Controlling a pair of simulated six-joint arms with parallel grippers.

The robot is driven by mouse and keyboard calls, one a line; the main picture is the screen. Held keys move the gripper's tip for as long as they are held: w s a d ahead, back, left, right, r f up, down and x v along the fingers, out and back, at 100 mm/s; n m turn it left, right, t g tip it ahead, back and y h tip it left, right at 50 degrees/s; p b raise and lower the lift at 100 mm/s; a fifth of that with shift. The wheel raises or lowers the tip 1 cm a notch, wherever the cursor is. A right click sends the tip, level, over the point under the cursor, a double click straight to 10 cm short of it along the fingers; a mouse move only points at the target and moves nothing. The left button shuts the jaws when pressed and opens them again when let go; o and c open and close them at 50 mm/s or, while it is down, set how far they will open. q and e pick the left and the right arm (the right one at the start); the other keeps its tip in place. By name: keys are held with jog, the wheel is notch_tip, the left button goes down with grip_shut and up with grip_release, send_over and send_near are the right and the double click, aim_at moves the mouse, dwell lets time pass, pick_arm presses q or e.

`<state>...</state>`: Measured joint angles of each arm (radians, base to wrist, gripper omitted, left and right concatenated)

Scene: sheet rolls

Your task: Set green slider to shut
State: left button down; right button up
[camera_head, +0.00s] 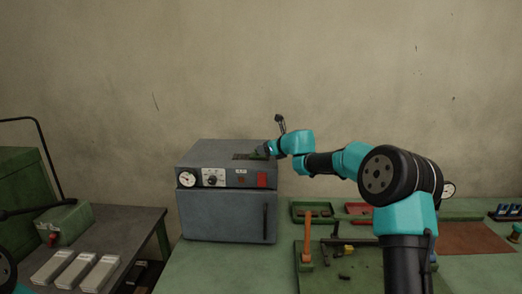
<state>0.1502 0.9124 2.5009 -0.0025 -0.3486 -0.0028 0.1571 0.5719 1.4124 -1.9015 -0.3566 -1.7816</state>
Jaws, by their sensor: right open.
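A grey metal box (226,215) like a small oven stands on the green bench. On its top is a dark slotted plate (240,157). A small green piece, which looks like the green slider (257,155), sits at the right part of this plate. My right gripper (266,151) is at the box top, its open fingers right at the green slider. I cannot tell whether they touch it. The gripper hides part of the slider and of the plate's right end. My left gripper is out of view.
The box front has a dial (187,180), a knob (212,180), a red switch (262,180) and a door handle (265,222). An orange-handled tool (307,238) lies right of it. White blocks (76,270) lie on the grey table at left.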

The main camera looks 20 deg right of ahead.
jog(key=shift+x, duration=1.95)
jog(key=shift+a, duration=0.1)
grip_shut()
